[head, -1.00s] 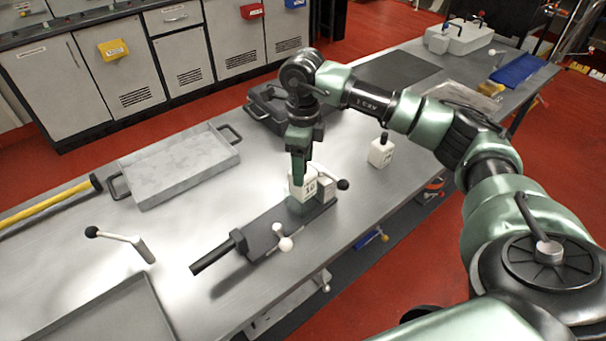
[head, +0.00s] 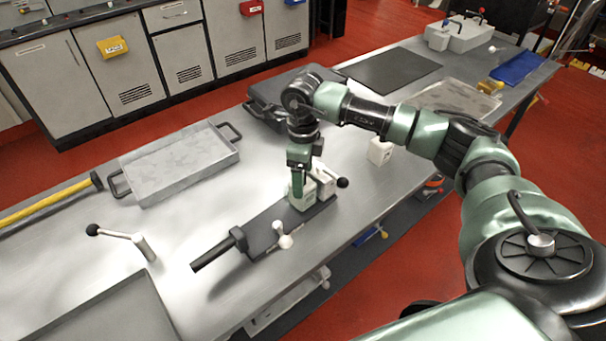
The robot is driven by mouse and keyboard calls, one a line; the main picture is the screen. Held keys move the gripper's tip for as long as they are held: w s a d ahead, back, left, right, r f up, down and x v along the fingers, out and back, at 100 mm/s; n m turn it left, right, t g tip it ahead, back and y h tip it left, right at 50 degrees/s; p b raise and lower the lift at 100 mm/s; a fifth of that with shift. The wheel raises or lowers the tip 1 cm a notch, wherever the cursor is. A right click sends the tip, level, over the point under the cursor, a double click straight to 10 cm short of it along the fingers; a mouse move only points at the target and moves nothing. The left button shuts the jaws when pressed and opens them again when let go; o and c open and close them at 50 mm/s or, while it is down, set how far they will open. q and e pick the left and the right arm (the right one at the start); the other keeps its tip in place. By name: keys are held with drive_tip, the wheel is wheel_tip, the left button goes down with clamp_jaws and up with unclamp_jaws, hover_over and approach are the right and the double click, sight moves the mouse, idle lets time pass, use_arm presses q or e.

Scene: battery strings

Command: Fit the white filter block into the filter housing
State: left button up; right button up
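The filter housing (head: 303,202) is a pale grey-white body at the right end of a dark base plate on the bench. A white block (head: 325,181) shows at its right side, close behind my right gripper; I cannot tell how far it sits in the housing. My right gripper (head: 298,193) points down over the housing, with a green finger in front of the pale parts. Its other finger is hidden, so its opening is unclear. Another white block (head: 379,152) stands farther right, its top hidden by my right arm. My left gripper is out of view.
A black-knobbed lever (head: 342,183) sticks out right of the housing. A grey tray (head: 180,165), a black case (head: 262,112) and another lever (head: 140,245) are nearby.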

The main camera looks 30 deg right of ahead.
drive_tip(key=shift+r, duration=0.6)
wheel_tip(320, 180, up, 11)
drive_tip(key=b, duration=0.2)
drive_tip(key=shift+s, duration=0.1)
